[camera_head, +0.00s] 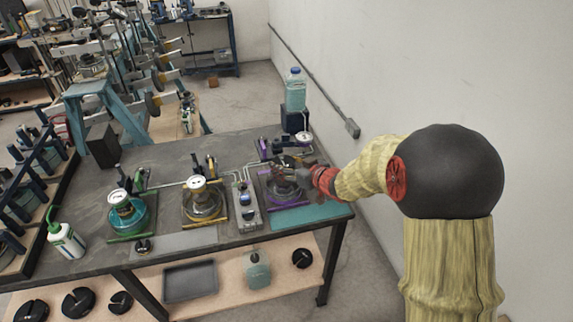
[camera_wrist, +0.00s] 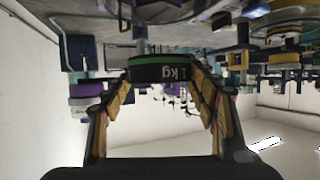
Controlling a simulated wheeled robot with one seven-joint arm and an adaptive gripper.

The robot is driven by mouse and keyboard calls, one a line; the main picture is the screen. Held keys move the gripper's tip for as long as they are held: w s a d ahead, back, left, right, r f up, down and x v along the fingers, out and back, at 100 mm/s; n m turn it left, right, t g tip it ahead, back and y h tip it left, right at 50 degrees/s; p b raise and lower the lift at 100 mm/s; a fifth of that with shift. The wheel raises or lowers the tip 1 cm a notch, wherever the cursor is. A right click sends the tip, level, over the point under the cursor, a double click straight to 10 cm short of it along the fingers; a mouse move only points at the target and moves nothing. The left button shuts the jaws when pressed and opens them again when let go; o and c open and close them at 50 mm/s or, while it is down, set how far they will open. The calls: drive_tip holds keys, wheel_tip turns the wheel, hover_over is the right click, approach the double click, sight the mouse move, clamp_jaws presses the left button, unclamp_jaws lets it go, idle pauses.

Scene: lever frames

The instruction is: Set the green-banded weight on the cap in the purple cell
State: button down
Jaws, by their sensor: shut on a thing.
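The green-banded weight (camera_wrist: 160,72) is black, marked 1 kg, and sits between the two fingers of my gripper (camera_wrist: 160,78) in the wrist view, where the scene appears upside down. In the head view my gripper (camera_head: 291,170) is over the purple cell (camera_head: 288,201) at the right end of the bench. The weight is too small and covered there to make out clearly. My gripper and wrist hide most of the purple cell's top, so I cannot see its cap or tell whether the weight touches it.
A yellow-marked cell (camera_head: 204,212) and a green-marked cell (camera_head: 130,223) stand to the left on the dark bench (camera_head: 85,205). A grey control box (camera_head: 245,207) stands beside the purple cell. A water bottle (camera_head: 295,90) stands behind. A white wall (camera_head: 400,60) is close on the right.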

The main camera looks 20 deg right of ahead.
sight(287, 183)
drive_tip(key=shift+f+b, duration=1.5)
drive_tip(key=shift+f, duration=0.85)
drive_tip(key=shift+f+p, duration=0.2)
drive_tip(key=shift+p, duration=0.2)
idle(0.4)
drive_tip(key=c, duration=0.9)
unclamp_jaws()
drive_tip(key=o, duration=0.4)
drive_tip(key=shift+f, duration=0.1)
